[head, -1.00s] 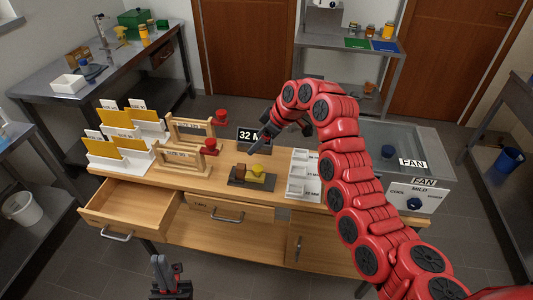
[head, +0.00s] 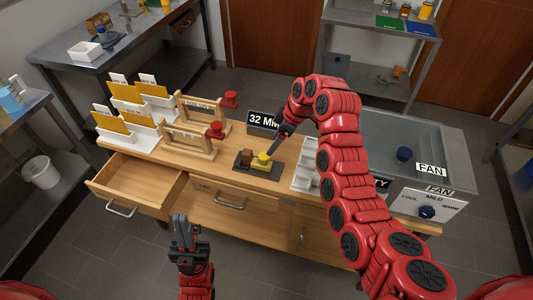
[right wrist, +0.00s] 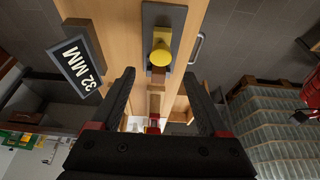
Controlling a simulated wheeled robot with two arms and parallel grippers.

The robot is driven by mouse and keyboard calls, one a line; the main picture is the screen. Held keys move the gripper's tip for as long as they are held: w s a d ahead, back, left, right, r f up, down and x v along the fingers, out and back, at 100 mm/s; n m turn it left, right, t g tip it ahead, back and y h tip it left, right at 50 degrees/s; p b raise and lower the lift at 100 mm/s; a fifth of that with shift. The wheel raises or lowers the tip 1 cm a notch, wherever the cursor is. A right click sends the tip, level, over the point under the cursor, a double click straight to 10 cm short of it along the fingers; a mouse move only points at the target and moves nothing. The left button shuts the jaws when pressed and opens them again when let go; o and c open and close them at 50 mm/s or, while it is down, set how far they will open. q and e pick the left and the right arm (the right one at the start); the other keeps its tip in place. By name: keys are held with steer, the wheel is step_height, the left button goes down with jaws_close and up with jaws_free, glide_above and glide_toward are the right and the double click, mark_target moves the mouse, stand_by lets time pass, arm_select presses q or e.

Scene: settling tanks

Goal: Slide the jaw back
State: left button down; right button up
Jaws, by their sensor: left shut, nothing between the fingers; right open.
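A small device with a dark base (head: 268,173) sits on the wooden bench, bearing a brown block (head: 246,157) and a yellow jaw (head: 262,162) to its right. In the right wrist view the yellow jaw (right wrist: 160,48) has a round knob and the brown block (right wrist: 157,76) is close to it. My right gripper (head: 273,153) is low beside the yellow jaw; its open fingers (right wrist: 160,78) have no visible hold on anything. Contact with the jaw cannot be told. My left gripper (head: 181,222) is shut and empty, in front of the bench.
A 32 MM sign (head: 263,121) stands behind the device. Wooden frames with red knobs (head: 215,130) and white racks with yellow cards (head: 141,116) stand left. White trays (head: 304,177) and the fan box (head: 428,205) are right. A drawer (head: 137,185) is open at the front left.

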mark_target(265, 156)
steer(key=p+x, duration=0.2)
steer(key=x, duration=0.5)
steer(key=shift+a+f, duration=0.2)
steer(key=shift+f, duration=0.1)
jaws_close()
stand_by(1.1)
